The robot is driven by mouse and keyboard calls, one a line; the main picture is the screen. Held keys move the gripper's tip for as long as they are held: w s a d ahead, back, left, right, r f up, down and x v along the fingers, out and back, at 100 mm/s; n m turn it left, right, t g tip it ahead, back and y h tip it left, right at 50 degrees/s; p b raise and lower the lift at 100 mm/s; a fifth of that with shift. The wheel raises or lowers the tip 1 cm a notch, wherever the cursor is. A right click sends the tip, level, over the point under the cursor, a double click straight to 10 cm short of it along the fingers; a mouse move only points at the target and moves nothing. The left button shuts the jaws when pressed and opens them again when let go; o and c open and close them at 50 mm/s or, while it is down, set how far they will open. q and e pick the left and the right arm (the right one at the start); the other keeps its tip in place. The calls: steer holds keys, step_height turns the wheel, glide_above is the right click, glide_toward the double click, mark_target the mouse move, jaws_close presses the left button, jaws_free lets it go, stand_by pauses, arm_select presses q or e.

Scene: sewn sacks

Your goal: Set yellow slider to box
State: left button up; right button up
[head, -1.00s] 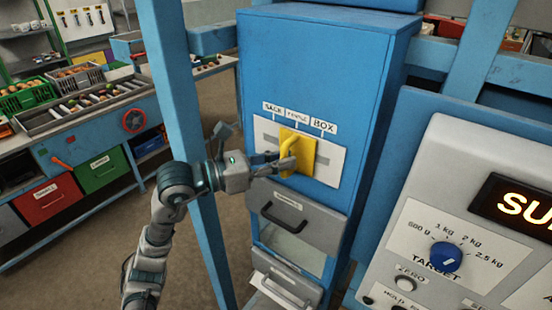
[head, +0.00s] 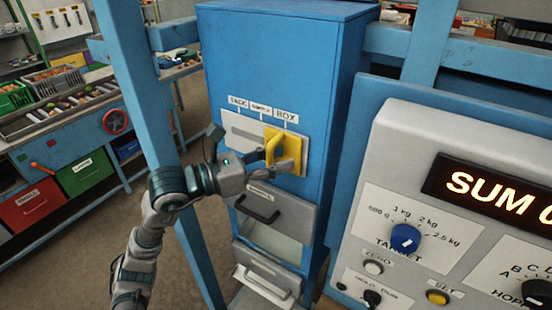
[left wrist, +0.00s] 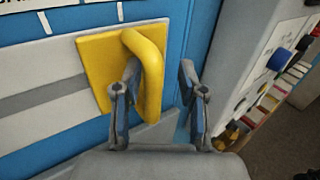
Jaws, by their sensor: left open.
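The yellow slider (head: 299,146) is a square plate with a curved handle on the front of the blue cabinet. In the head view it sits below the BOX label (head: 286,115), at the right end of its pale slot plate (head: 238,130). The slider also fills the middle of the left wrist view (left wrist: 98,62). My left gripper (head: 284,163) is at the handle, with its jaws open. In the left wrist view the gripper (left wrist: 158,88) has one finger inside the handle's loop and the other apart from it, to the right. My right gripper is not in view.
Below the slider are a grey drawer (head: 285,213) with a black handle and a lower tray (head: 262,285). A blue post (head: 140,90) stands left of the cabinet. The grey control panel (head: 400,150) with knobs and a lit display is close on the right.

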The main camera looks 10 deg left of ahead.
arm_select(q)
steer(key=v, duration=1.1)
steer(key=shift+s+a, duration=0.25)
steer(key=shift+a, duration=0.05)
